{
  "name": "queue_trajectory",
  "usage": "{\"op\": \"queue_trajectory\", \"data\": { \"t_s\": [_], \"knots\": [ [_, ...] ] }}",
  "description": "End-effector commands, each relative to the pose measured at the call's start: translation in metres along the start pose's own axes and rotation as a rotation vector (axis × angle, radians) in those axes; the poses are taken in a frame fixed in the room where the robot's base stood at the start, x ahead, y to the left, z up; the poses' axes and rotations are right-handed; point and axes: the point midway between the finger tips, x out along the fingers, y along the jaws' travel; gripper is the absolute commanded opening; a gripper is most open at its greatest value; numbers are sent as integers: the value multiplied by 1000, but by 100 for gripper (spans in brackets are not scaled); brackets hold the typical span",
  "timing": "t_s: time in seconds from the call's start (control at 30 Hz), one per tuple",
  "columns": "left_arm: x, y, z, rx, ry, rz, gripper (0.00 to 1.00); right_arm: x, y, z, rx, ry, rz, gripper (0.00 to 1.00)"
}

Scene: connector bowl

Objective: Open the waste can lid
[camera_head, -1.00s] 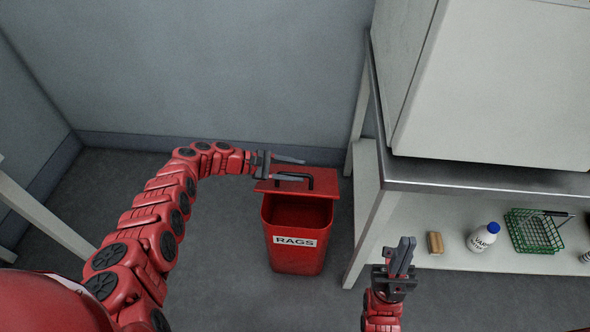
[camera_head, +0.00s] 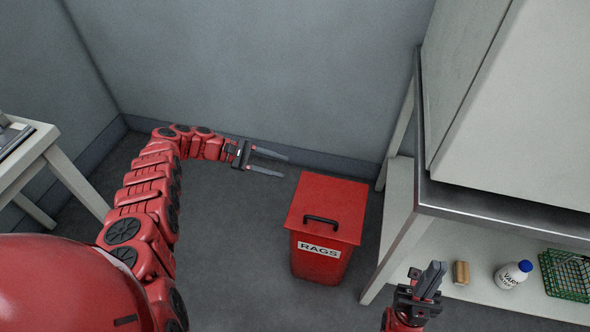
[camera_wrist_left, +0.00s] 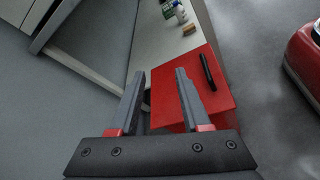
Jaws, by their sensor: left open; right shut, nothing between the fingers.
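The red waste can (camera_head: 317,262), labelled RAGS, stands upright on the floor. Its red lid (camera_head: 340,195) lies flat over the top and hides the inside. A black handle (camera_head: 321,220) sits near the lid's front edge. My left gripper (camera_head: 286,168) is open and empty, left of and behind the lid, apart from it. In the left wrist view the lid (camera_wrist_left: 222,108) and handle (camera_wrist_left: 207,72) show beyond and right of the open fingers (camera_wrist_left: 160,75). My right gripper (camera_head: 432,280) is shut and empty, in front of the bench at lower right.
A bench (camera_head: 432,196) with a large pale cabinet (camera_head: 530,130) stands right of the can. Its lower shelf holds a tan block (camera_head: 461,273), a white bottle (camera_head: 512,275) and a green basket (camera_head: 567,277). A white table (camera_head: 30,165) stands at left. A wall is behind.

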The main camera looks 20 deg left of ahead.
Motion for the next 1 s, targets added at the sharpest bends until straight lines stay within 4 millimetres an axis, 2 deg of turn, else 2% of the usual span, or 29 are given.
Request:
{"op": "queue_trajectory", "data": {
  "t_s": [0.2, 0.63, 0.73, 0.77, 0.87, 1.0],
  "knots": [
    [-12, 0, 1, 2, -2, -1, 47, -2, 0, 0, 0, 0, 0, 0],
    [-12, 0, 1, 2, -1, 0, 47, -2, 0, 0, 0, 0, 0, 0],
    [-7, 0, -9, 7, 27, 6, 47, -2, 0, 0, 0, 0, 0, 0],
    [-4, -1, -17, 11, 49, 11, 47, -2, 0, 0, 0, 0, 0, 0],
    [11, -3, -61, 43, 185, 37, 47, -2, 0, 0, 0, 0, 0, 0],
    [25, -11, -160, 157, 538, 95, 47, -2, 0, 0, 0, 0, 0, 0]
  ]
}}
